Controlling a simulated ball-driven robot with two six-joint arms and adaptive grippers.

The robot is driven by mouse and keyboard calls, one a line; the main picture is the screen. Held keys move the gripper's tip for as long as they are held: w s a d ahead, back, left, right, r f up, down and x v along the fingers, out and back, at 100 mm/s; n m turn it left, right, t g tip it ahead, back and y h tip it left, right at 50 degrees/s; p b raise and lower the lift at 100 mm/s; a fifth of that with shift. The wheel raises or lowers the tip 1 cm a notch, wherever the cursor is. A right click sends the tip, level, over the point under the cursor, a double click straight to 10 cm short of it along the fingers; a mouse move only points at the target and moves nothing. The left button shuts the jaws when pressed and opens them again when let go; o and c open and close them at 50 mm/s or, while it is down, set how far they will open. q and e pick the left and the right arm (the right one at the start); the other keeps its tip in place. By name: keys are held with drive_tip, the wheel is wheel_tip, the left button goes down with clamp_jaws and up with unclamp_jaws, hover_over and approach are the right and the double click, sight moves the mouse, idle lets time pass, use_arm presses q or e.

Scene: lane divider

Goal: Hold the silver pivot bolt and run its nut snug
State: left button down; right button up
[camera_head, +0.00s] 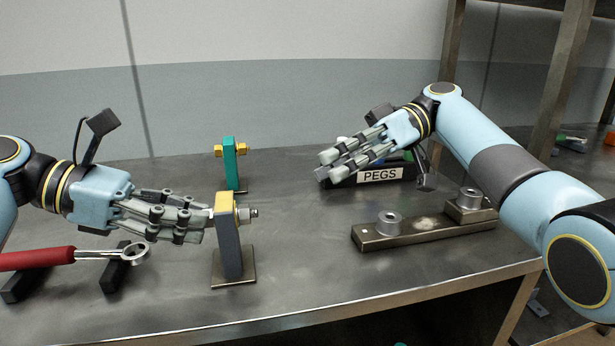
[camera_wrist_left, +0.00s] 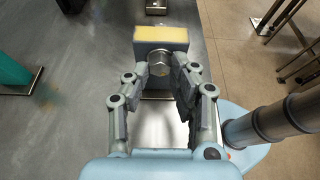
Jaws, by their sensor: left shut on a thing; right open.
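The silver pivot bolt runs through a grey upright plate with a yellow top (camera_head: 228,247). Its nut (camera_head: 243,214) and threaded end (camera_head: 254,212) stick out on the plate's right side. My left gripper (camera_head: 207,218) is shut on the bolt's head at the left side. The fingers mostly hide the head in the head view. In the left wrist view the silver head (camera_wrist_left: 158,64) shows between the fingertips, against the yellow-topped plate (camera_wrist_left: 160,40). Whether the nut touches the plate is too small to tell. My right gripper (camera_head: 327,168) is open and empty, up and right of the bolt, near the PEGS bin.
A red-handled ring wrench (camera_head: 45,257) lies on black rests (camera_head: 116,272) at front left. A teal upright (camera_head: 231,165) with a brass bolt stands behind. The PEGS bin (camera_head: 345,181) is at back centre, a metal bar with round collars (camera_head: 420,232) at right. Table between plate and bar is clear.

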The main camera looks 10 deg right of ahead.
idle(0.5)
use_arm(q)
drive_tip(key=c, duration=1)
unclamp_jaws()
use_arm(e)
drive_tip(key=v, duration=0.7)
drive_tip(key=shift+d, duration=0.2)
